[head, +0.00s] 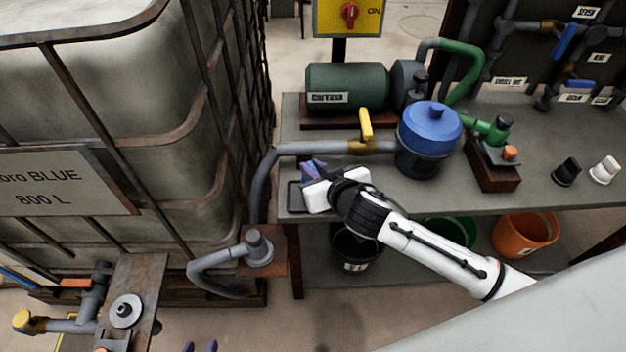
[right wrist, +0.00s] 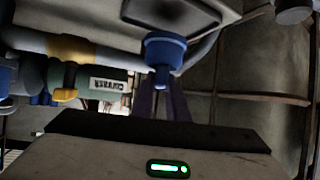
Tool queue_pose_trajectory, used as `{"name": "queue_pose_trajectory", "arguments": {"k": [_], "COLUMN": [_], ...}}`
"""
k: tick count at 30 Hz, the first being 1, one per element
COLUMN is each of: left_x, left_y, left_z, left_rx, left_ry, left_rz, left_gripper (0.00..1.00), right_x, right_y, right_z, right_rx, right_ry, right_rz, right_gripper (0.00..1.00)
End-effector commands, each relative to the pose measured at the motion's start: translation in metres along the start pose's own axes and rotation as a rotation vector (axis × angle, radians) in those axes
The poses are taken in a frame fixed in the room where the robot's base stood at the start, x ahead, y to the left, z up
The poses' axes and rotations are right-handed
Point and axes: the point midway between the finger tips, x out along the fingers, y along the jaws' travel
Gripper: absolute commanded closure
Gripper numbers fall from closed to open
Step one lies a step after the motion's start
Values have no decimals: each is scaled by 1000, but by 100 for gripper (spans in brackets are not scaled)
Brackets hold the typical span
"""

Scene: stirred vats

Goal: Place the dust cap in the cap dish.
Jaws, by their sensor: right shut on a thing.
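The dust cap (right wrist: 165,48) is blue with a narrow stem, seen in the right wrist view at the tips of my right gripper's purple fingers. My right gripper (head: 313,170) is shut on it at the table's left front edge. In the head view I cannot make the cap out apart from the fingers. The cap dish (head: 290,198) is a small dark rectangular tray at that table corner, partly covered by my right gripper. Its pale rim (right wrist: 212,32) shows close behind the cap in the right wrist view; contact cannot be told. My left gripper (head: 200,347) shows only two separated fingertips at the bottom edge.
A grey pipe with a yellow-handled valve (head: 366,126) runs just behind the dish to a blue-lidded pot (head: 430,128). A green pump (head: 345,86) stands further back. A caged tank (head: 110,130) fills the left. A black bucket (head: 352,250) is below the table.

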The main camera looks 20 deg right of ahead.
Motion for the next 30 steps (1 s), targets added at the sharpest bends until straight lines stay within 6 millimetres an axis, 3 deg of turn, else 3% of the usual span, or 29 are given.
{"name": "queue_pose_trajectory", "arguments": {"k": [9,20,21,23,30], "left_x": [4,6,6,6,6], "left_y": [1,1,1,1,1], "left_z": [5,3,2,1,0], "left_rx": [2,3,3,3,3], "left_ry": [-3,3,4,5,6], "left_rz": [3,3,3,3,4], "left_gripper": [69,69,69,69,69], "right_x": [18,20,19,19,19], "right_y": [0,0,0,0,0], "right_z": [33,37,36,36,36], "right_rx": [-2,-1,-1,-1,-1], "right_ry": [-1,-1,-1,-1,-1], "right_rz": [0,0,0,0,0], "right_gripper": [100,100,80,70,68]}}
